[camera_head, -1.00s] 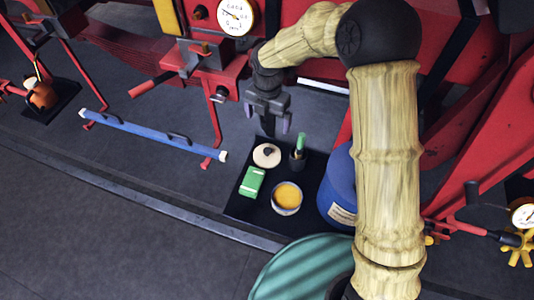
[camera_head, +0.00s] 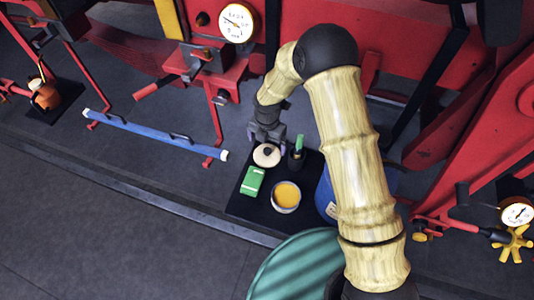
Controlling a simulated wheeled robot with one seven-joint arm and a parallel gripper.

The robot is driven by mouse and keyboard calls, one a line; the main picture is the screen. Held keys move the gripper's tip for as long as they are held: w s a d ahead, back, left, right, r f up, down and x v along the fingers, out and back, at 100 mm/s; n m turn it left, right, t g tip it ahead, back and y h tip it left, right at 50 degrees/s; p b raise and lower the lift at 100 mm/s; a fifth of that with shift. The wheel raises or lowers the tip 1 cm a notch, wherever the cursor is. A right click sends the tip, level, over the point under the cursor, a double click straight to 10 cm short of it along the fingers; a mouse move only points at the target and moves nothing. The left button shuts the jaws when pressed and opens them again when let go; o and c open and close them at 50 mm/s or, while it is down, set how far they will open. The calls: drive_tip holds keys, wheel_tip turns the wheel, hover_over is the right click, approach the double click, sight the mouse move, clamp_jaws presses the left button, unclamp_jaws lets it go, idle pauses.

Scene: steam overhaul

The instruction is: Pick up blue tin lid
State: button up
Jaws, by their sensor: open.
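A round cream lid (camera_head: 267,157) with a dark knob lies on a black mat (camera_head: 247,211). It is the only lid I can make out, and its top looks cream rather than blue. My gripper (camera_head: 267,139) is open and empty, pointing down at the lid's far edge, just above or beside the knob. Whether it touches the lid I cannot tell. An open tin (camera_head: 286,206) with orange-yellow contents and a pale bluish rim stands on the mat, nearer than the lid.
A green box (camera_head: 252,181) and a dark cup (camera_head: 297,160) with a green-handled item stand close to the lid. A blue drum (camera_head: 325,197) is to the right, partly behind my arm. A blue bar (camera_head: 150,135) lies left. A green round surface (camera_head: 290,266) is in front.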

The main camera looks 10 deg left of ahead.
sight(267, 150)
drive_tip(key=shift+f, duration=0.15)
drive_tip(key=shift+s+f+p, duration=0.2)
drive_tip(key=shift+f+p, duration=0.45)
drive_tip(key=shift+p, duration=0.25)
drive_tip(key=shift+w+f+p, duration=0.1)
drive_tip(key=shift+f+p, duration=0.65)
drive_tip(key=shift+f, duration=1.1)
drive_tip(key=shift+c, duration=0.4)
drive_tip(key=c, duration=0.6)
